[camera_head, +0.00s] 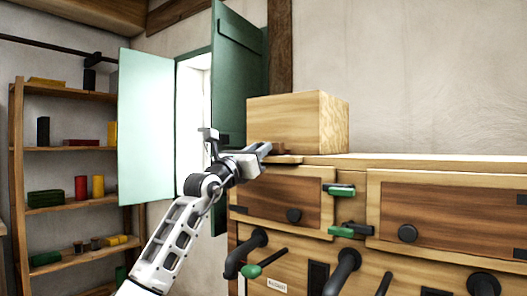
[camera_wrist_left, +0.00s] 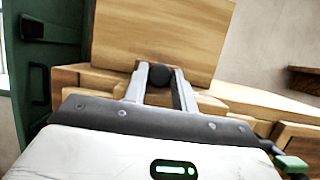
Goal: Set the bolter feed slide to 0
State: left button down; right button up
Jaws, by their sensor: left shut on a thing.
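My left gripper (camera_head: 264,150) reaches in from the left to the left end of the wooden cabinet top, at the foot of a plain wooden box (camera_head: 284,122). In the left wrist view its two fingers (camera_wrist_left: 160,88) are shut on a round black knob (camera_wrist_left: 160,74), one finger on each side. The knob is in front of the box's lower part. A flat wooden piece (camera_head: 288,159) shows beside the fingertips in the head view; I cannot tell whether it belongs to the knob. No scale or number for the slide is readable. My right gripper is not in view.
The cabinet front has wooden panels with black knobs (camera_head: 407,233), green-ended latches (camera_head: 341,191), dark bent pipes (camera_head: 347,268) and a green-handled lever (camera_head: 251,271). An open green shutter (camera_head: 240,75) stands behind my arm. Shelves (camera_head: 70,149) with small goods are at the left.

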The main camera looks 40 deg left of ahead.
pick_arm(q)
jog(key=c, duration=1.1)
grip_release()
jog(key=shift+c, duration=0.2)
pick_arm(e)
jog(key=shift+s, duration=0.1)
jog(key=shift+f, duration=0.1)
pick_arm(q)
jog(key=b+v, duration=0.5)
jog(key=v, duration=1.1)
jog(key=shift+b, duration=0.3)
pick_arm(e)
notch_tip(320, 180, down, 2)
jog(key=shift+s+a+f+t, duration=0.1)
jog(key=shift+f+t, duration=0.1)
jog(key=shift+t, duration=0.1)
